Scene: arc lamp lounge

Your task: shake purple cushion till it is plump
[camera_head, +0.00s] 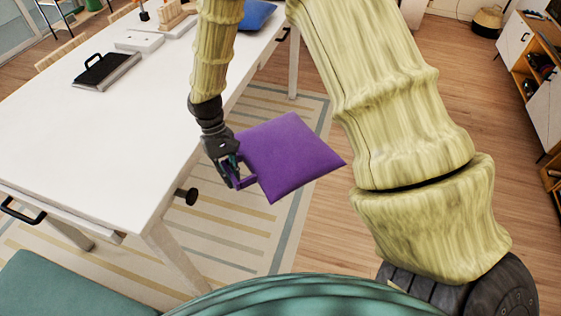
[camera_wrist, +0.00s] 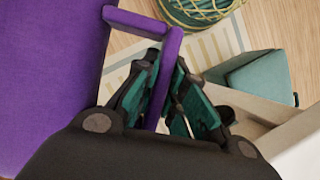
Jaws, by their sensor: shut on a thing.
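The purple cushion (camera_head: 290,156) is a flat square pad in the head view, held in the air beside the white table's right edge. A purple strap-like handle (camera_wrist: 160,21) joins its side and also shows in the head view (camera_head: 247,181). My gripper (camera_head: 234,176) is shut on this handle, at the cushion's left corner. In the wrist view, my gripper (camera_wrist: 168,88) has the handle between its fingers, and the cushion (camera_wrist: 45,85) fills the left side, partly out of frame.
The white table (camera_head: 95,135) is close on the left. A striped rug (camera_head: 225,235) lies below. Cabinets (camera_head: 535,60) stand at the right. Wooden floor (camera_head: 325,215) lies right of the cushion.

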